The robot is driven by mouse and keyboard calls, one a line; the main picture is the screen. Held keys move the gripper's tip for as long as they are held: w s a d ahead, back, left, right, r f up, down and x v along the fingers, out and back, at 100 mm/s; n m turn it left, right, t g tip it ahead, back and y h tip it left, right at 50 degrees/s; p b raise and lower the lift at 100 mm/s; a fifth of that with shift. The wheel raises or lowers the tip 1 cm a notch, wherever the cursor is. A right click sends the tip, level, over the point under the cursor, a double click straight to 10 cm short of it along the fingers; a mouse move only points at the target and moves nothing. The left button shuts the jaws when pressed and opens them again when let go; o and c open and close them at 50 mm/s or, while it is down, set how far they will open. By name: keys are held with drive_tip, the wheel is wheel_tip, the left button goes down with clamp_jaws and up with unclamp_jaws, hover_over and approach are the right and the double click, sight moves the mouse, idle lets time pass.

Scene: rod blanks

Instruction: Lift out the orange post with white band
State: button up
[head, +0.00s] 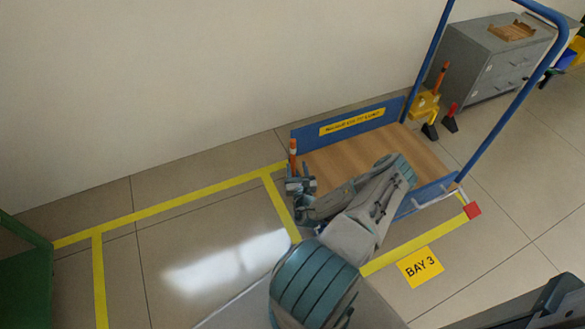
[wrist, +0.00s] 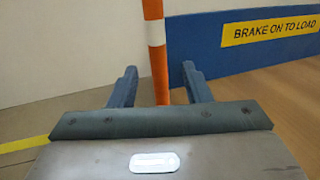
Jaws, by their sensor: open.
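The orange post with a white band (wrist: 155,60) stands upright in the wrist view, showing between the two fingers of my gripper (wrist: 158,80). Its top runs out of that frame and its foot is hidden behind the gripper body. The fingers are apart, one on each side of the post, with gaps between; I cannot tell how deep the post sits between them. In the head view the post (head: 293,147) rises at the left corner of the trolley, just above my gripper (head: 300,184).
A blue trolley with a wooden deck (head: 330,165) and blue end board (head: 345,121) stands by the wall. Another orange post (head: 441,74) rises from a yellow holder (head: 425,105) near a grey cabinet (head: 490,60). Yellow-lined floor at left is clear.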

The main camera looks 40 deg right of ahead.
sight(293, 156)
drive_tip(key=shift+r+b+x, duration=0.15)
drive_tip(key=shift+b+x, duration=0.55)
drive_tip(key=shift+x, duration=1.1)
drive_tip(key=shift+r+b+x, duration=0.1)
drive_tip(key=shift+b+x, duration=0.6)
drive_tip(key=shift+x, duration=1.05)
drive_tip(key=shift+w+a, duration=0.1)
drive_tip(key=shift+a, duration=0.1)
drive_tip(key=c, duration=0.8)
